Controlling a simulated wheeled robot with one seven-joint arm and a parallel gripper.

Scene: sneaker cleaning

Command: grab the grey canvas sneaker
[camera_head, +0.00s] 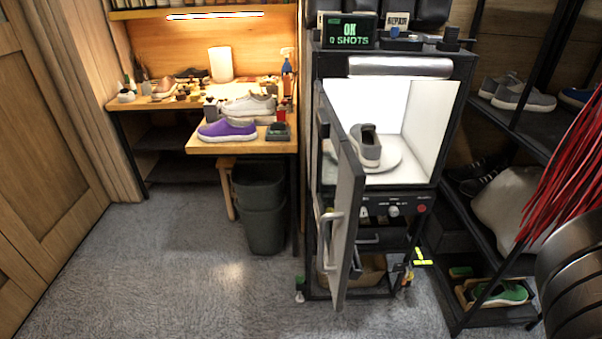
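A grey sneaker (368,150) with a pale sole sits on a round white plate (392,165) inside a brightly lit white booth. Its toe points toward the booth's front. A pair of grey sneakers (525,98) with white soles is on the upper right shelf. A pale grey-white sneaker (250,106) is on the workbench behind a purple one. I cannot tell from this view which of these grey shoes is canvas. My gripper is not in view; a dark rounded part at the lower right edge looks like my arm.
The booth's door (346,215) stands open toward me, along the opening's left side. The workbench (235,148) holds a purple shoe (227,130) and small items. A dark bin (259,200) stands below. Red strands (565,165) hang before the right shelves. The grey floor (190,260) is clear at left.

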